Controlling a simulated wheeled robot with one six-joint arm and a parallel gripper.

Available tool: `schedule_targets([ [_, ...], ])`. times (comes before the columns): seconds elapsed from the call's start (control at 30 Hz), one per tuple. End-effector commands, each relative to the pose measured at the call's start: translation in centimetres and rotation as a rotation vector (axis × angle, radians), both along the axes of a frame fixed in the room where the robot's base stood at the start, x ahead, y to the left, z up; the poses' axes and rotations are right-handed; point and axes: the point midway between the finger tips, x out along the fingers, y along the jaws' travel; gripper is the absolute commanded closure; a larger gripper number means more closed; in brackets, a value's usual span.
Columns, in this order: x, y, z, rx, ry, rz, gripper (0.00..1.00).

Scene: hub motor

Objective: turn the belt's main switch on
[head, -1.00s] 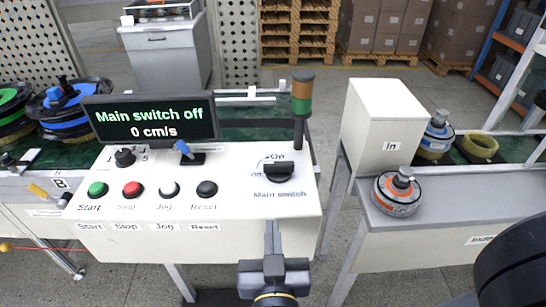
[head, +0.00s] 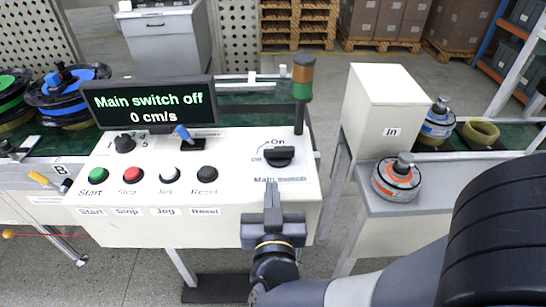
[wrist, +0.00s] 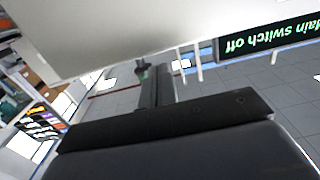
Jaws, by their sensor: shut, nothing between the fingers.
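The main switch (head: 279,156) is a black rotary knob on the right of the white control panel (head: 230,228), with "On" printed above it and "Main switch" below. The knob's bar lies roughly level across the picture. The display (head: 150,108) reads "Main switch off" and "0 cm/s"; part of it shows in the wrist view (wrist: 266,42). My gripper (head: 271,190) is shut and empty, just below the switch label in the head view. It appears apart from the knob. The wrist view does not show the knob.
Start (head: 93,190), Stop (head: 131,189), Jog (head: 168,188) and Reset (head: 204,188) buttons line the panel's left. A signal lamp post (head: 301,90) stands behind the switch. A white box (head: 378,110) and an orange-and-grey motor (head: 397,178) are to the right.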

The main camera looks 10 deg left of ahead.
Motion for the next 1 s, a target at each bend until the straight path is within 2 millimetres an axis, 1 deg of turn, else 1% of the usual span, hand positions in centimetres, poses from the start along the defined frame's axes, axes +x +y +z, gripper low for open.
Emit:
schedule_targets([
  [0.03, 0.8, 0.1, 0.0, 0.001, -0.001, -0.006, 1.0],
  [0.3, 4.4, 0.9, 0.0, 0.0, 0.0, -0.006, 1.0],
  [0.5, 6.9, 1.6, 0.0, 0.0, 0.0, -0.003, 1.0],
  [0.7, 8.1, 1.9, 0.0, 0.0, -0.001, 0.0, 1.0],
  [1.0, 8.2, 2.0, 0.0, 0.0, 0.0, 0.001, 1.0],
])
